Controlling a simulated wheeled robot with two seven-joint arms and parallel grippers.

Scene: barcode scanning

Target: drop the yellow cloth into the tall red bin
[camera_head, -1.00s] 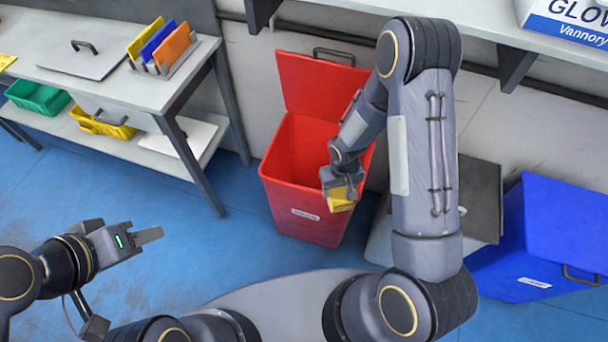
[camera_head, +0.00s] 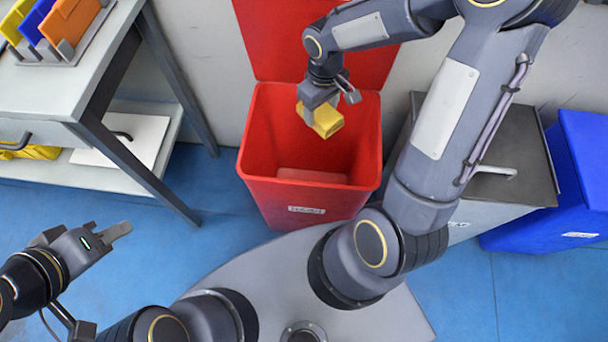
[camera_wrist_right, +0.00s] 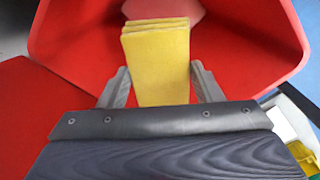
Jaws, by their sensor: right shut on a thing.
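The yellow cloth (camera_head: 327,121) is a folded, layered block. My right gripper (camera_head: 318,104) is shut on it and holds it over the open mouth of the tall red bin (camera_head: 285,199). In the right wrist view the cloth (camera_wrist_right: 158,62) stands out between the two fingers, with the red bin's inner wall (camera_wrist_right: 80,40) around it and its floor beyond. The bin's red lid stands raised at the back, partly hidden by my right arm. My left gripper (camera_head: 121,231) is empty at the lower left, seen side-on, so its opening cannot be told.
A grey workbench (camera_head: 60,90) with coloured folders (camera_head: 68,25) and a lower shelf stands left of the bin. A grey bin (camera_head: 525,170) with a closed lid and a blue bin (camera_head: 545,225) stand to the right. Blue floor (camera_head: 215,190) is clear between bench and red bin.

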